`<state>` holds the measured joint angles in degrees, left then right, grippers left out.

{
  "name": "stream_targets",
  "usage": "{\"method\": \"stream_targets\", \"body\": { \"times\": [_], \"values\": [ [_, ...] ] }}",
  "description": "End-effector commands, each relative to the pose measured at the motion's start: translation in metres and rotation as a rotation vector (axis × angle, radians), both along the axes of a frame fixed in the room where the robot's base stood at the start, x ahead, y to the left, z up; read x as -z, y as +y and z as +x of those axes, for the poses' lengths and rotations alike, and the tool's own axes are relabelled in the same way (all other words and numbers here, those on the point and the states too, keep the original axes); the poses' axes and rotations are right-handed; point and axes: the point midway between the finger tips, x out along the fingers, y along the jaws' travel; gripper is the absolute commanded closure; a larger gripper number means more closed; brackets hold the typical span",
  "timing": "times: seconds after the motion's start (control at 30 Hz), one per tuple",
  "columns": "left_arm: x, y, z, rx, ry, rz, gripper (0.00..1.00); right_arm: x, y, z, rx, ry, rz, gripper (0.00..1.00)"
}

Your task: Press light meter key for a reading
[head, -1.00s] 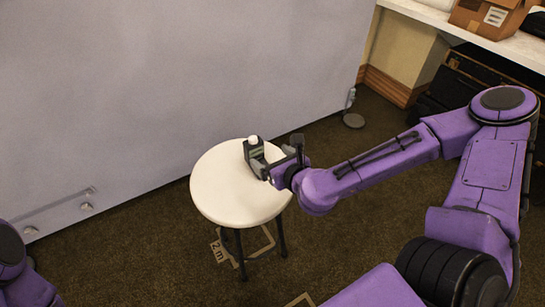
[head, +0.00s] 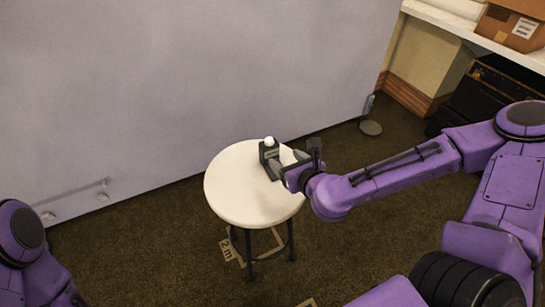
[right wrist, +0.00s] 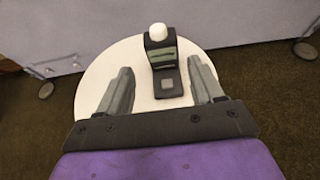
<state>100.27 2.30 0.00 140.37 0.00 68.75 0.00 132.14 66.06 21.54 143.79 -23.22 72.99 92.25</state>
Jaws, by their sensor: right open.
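The light meter (head: 268,152) is a dark upright device with a white dome on top, standing on a round white stool (head: 238,190). My right gripper (head: 284,167) is beside the meter over the stool. In the right wrist view its open fingers (right wrist: 160,88) lie to the left and right of the meter's foot, with visible gaps and nothing held. My left gripper is out of view; only part of my left arm shows.
A large pale grey panel (head: 150,80) stands behind the stool. A white shelf (head: 470,35) with a cardboard box (head: 510,25) is at the upper right, above dark cases (head: 490,95).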

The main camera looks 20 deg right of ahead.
Motion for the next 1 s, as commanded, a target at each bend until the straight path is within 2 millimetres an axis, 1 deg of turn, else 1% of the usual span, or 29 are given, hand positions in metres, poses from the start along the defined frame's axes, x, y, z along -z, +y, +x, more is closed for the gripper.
{"method": "stream_targets", "body": {
  "times": [0.03, 0.07, 0.1, 0.17, 0.2, 1.0],
  "values": [
    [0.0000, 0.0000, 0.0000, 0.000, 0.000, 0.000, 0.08, 0.0000, 0.0000, 0.0000, 0.000, 0.000, 0.000, 0.51],
    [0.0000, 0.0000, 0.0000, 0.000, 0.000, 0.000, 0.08, 0.0000, 0.0000, 0.0000, 0.000, 0.000, 0.000, 0.60],
    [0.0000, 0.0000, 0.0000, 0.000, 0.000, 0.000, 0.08, 0.0000, 0.0000, 0.0000, 0.000, 0.000, 0.000, 0.73],
    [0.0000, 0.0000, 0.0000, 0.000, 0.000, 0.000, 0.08, 0.0000, 0.0000, 0.0000, 0.000, 0.000, 0.000, 0.93],
    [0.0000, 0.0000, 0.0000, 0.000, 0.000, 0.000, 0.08, 0.0000, 0.0000, 0.0000, 0.000, 0.000, 0.000, 1.00],
    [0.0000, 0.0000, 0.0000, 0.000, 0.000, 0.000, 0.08, 0.0000, 0.0000, 0.0000, 0.000, 0.000, 0.000, 1.00]
  ]
}}
